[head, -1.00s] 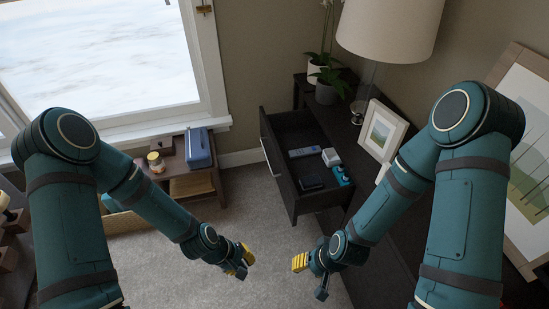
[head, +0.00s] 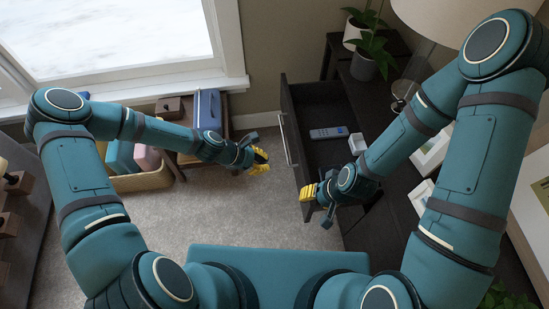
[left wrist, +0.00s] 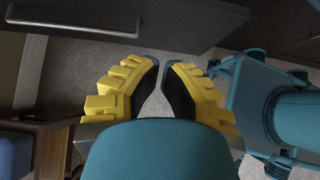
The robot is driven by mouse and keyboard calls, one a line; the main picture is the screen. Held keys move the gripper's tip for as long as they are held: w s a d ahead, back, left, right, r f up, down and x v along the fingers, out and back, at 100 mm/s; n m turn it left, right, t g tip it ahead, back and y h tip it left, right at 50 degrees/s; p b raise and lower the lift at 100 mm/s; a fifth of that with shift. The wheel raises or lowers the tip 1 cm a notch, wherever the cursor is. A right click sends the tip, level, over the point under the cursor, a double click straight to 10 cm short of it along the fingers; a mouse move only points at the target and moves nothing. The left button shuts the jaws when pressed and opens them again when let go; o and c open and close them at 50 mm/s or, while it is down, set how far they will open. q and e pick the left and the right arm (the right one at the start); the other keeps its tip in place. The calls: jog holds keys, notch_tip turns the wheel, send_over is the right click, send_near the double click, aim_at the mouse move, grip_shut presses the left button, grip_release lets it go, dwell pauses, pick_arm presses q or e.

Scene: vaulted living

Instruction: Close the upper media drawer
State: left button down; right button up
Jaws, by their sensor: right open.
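The upper media drawer (head: 297,150) is pulled out from the dark cabinet at right, its front with a metal bar handle facing left. A grey remote (head: 328,132) and a white item lie inside. My left gripper (head: 262,161) is left of the drawer front, apart from it. In the left wrist view its fingertips (left wrist: 162,62) are close together with nothing between them, and the drawer front with its handle (left wrist: 75,27) shows beyond. My right gripper (head: 310,193) is open by the near end of the drawer, hiding part of it; contact is unclear.
The dark cabinet top holds potted plants (head: 365,62), a lamp and a picture frame (head: 434,150). A low wooden table and a basket (head: 150,180) stand under the window. Carpet (head: 225,210) left of the drawer is clear.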

aim_at(301, 170)
pick_arm(q)
jog(key=x, duration=0.3)
jog(key=d+r+b+x, duration=0.1)
jog(key=x, duration=0.3)
jog(key=b+x, duration=0.1)
jog(key=x, duration=0.3)
jog(key=shift+w+d+r, duration=0.1)
jog(key=shift+d+r, duration=0.1)
jog(key=shift+r, duration=0.05)
jog(key=shift+w+d, duration=0.15)
jog(key=shift+d, duration=0.3)
pick_arm(e)
jog(key=shift+w+f, duration=0.15)
jog(key=shift+f, duration=0.5)
jog(key=shift+w+f, duration=0.15)
jog(key=shift+f, duration=0.45)
pick_arm(q)
jog(key=shift+d, duration=0.1)
